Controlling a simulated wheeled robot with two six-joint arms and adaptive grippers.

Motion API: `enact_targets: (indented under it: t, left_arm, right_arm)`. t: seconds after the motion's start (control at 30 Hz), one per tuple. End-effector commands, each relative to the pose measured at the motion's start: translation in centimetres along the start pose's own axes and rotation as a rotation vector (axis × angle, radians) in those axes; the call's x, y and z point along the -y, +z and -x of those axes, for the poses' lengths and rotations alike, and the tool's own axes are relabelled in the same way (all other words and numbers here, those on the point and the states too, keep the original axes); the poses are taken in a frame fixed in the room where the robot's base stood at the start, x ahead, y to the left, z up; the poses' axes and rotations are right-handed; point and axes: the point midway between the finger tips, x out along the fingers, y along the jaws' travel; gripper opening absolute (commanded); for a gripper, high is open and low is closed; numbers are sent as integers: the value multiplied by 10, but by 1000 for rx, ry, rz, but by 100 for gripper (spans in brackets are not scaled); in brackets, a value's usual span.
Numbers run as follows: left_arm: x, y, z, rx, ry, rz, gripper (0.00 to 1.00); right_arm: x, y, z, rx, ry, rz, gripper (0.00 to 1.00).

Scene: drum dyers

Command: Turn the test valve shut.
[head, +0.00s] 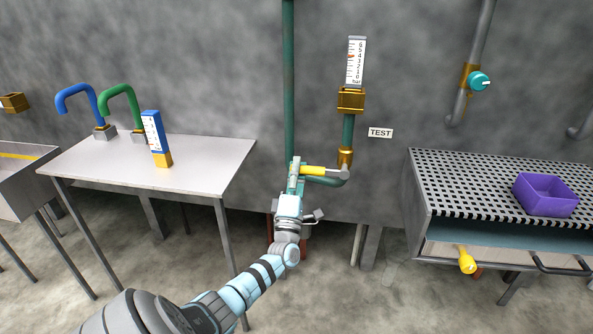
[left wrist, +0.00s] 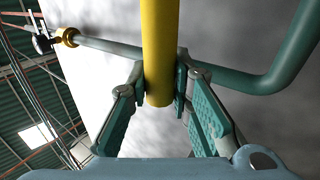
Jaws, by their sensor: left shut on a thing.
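The test valve has a yellow lever handle (head: 312,171) that points left from a brass body (head: 346,156) on the green pipe, beside the TEST label (head: 380,133). The handle lies roughly level. My left gripper (head: 296,170) is at the handle's free end and is shut on it. In the left wrist view the yellow handle (left wrist: 159,50) sits between the two fingers (left wrist: 164,92). A gauge (head: 356,62) with a white scale stands above the valve on a brass fitting (head: 351,99). My right gripper is not in view.
A grey table (head: 205,155) at left holds a blue-and-yellow gauge (head: 156,138) and blue and green bent pipes. A perforated bench (head: 455,180) at right carries a purple bin (head: 545,194). A vertical green pipe (head: 289,80) runs behind my left gripper.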

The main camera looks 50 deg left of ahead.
Motion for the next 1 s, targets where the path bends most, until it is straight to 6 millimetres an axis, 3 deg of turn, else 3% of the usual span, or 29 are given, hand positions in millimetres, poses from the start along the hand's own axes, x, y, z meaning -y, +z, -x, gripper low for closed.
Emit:
enact_targets:
  t: [0.37, 0.4, 0.5, 0.83, 1.0]
  left_arm:
    - [3, 0, 3, -4, -8, 8, 0]
    - [3, 0, 3, -3, -8, 8, 26]
    - [2, 0, 3, -3, -7, 7, 40]
    - [2, 0, 5, -3, -5, 6, 40]
    - [2, 0, 36, -2, -8, 6, 40]
  right_arm:
    - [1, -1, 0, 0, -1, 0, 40]
    - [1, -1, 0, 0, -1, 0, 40]
    - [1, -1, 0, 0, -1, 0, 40]
    - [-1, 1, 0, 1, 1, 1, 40]
    - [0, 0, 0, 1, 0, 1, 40]
